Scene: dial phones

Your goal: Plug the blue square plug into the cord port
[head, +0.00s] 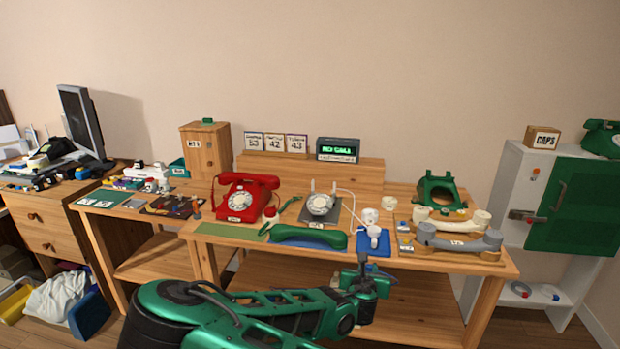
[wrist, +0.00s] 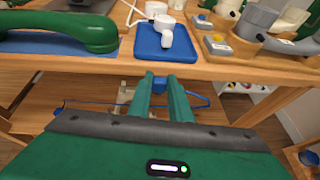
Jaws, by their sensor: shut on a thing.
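My gripper (wrist: 160,80) is in front of the workbench's front edge, its two green fingers pointing toward the bench and shut on the small blue plug (wrist: 160,84). Most of the plug is hidden between the fingers. A thin blue cord (wrist: 205,101) runs out to the side below the bench top. In the head view my gripper (head: 368,278) is in front of the blue mat (head: 374,249); the plug is too small to make out there. I cannot tell for certain which fitting is the cord port; small grey blocks with blue and yellow marks (wrist: 218,44) stand right of the mat.
A white handset part (wrist: 164,30) lies on the blue mat (wrist: 150,52). A green handset (head: 308,238) lies left of it, and a grey handset (head: 458,240) rests on a wooden stand to the right. A red phone (head: 243,198) stands further left. The bench edge lies just beyond my fingers.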

